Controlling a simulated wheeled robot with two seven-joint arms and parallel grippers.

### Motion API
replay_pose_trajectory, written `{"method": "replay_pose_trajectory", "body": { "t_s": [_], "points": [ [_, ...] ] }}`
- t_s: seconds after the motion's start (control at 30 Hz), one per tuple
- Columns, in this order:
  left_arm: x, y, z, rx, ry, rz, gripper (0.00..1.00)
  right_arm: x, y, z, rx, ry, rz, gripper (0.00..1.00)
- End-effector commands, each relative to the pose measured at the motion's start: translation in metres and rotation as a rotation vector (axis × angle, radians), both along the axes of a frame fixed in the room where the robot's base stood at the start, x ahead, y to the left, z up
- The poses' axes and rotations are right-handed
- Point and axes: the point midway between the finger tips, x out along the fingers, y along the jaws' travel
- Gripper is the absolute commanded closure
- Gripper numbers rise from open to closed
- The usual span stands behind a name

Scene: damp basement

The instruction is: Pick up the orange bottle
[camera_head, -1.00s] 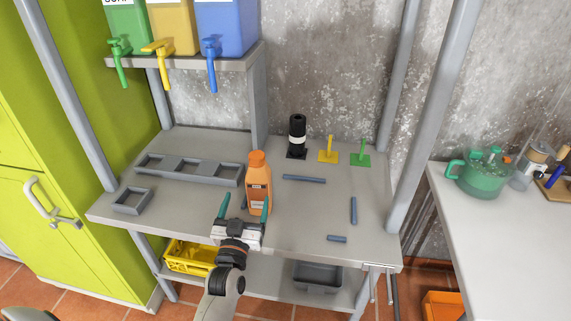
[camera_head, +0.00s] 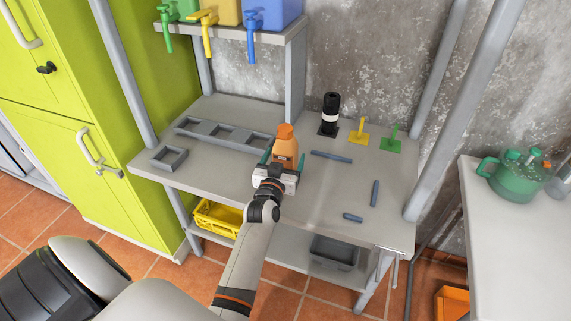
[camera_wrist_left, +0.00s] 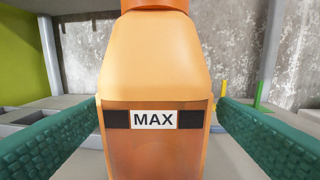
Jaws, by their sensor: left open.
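The orange bottle (camera_head: 285,146) stands upright on the grey table, near its front middle. My left gripper (camera_head: 282,162) is open, with one green finger on each side of the bottle's body. In the left wrist view the bottle (camera_wrist_left: 155,75) fills the middle, with its "MAX" label facing the camera. The fingers stand left and right of it, with what looks like a small gap on each side. The bottle's lower part is hidden behind the gripper in the head view. My right gripper does not show.
A grey compartment tray (camera_head: 222,136) lies left of the bottle. A black bottle (camera_head: 331,108), a yellow stand (camera_head: 359,132) and a green stand (camera_head: 391,140) are behind right. Short grey-blue bars (camera_head: 374,193) lie to the right. A shelf post (camera_head: 295,80) rises behind.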

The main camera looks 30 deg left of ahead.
Motion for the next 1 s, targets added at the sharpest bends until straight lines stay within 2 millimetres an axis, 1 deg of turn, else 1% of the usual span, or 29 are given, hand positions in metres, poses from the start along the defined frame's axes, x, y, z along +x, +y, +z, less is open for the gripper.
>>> {"method": "replay_pose_trajectory", "body": {
  "t_s": [0.03, 0.1, 0.23, 0.33, 0.53, 0.57, 0.8, 0.9, 1.0],
  "points": [
    [0.008, 0.004, -0.003, 0.001, -0.004, 0.0, 0.18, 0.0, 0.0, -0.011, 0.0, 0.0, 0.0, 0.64],
    [0.018, 0.009, -0.003, 0.001, -0.005, 0.001, 0.18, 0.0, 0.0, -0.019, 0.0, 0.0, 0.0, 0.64],
    [0.034, 0.015, -0.002, 0.001, -0.003, 0.001, 0.18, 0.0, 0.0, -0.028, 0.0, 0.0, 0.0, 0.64],
    [0.039, 0.016, 0.0, 0.0, -0.001, 0.0, 0.18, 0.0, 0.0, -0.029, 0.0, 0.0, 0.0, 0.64],
    [0.039, 0.016, 0.001, 0.001, 0.0, 0.0, 0.18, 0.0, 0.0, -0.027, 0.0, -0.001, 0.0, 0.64],
    [0.039, 0.016, 0.001, 0.001, 0.0, 0.0, 0.2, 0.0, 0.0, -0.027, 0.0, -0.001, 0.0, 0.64],
    [0.039, 0.016, 0.001, 0.0, -0.001, 0.0, 0.59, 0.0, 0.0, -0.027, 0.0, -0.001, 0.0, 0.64],
    [0.039, 0.016, 0.002, 0.001, -0.003, 0.0, 0.74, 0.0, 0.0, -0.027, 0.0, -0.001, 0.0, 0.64],
    [0.039, 0.016, 0.002, 0.001, -0.003, 0.0, 0.74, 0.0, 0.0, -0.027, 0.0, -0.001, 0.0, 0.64]
  ]
}}
